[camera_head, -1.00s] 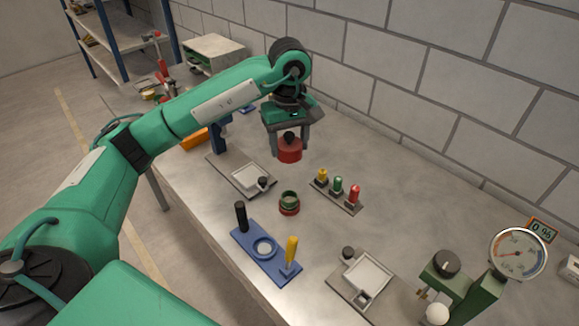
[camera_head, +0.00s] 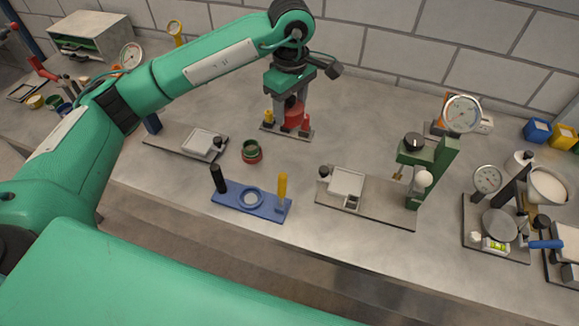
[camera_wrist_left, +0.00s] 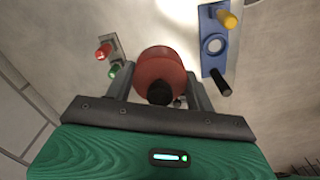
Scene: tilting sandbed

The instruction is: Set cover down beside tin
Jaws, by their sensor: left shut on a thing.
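The cover is a red round lid with a black knob; in the head view the cover (camera_head: 294,114) hangs in my left gripper (camera_head: 291,118). In the left wrist view the cover (camera_wrist_left: 161,68) sits between the two fingers of my left gripper (camera_wrist_left: 159,88), knob toward the camera. The tin (camera_head: 252,151), a small green cup with a red base, stands upright on the table, left of and nearer than the cover. The cover is apart from the tin. The tin is not clear in the wrist view. My right gripper is out of view.
A blue stand (camera_head: 237,203) with black and yellow posts is in front of the tin. Grey tray plates lie left and right. A green gauge stand (camera_head: 432,165) rises at right. Bare table surrounds the tin.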

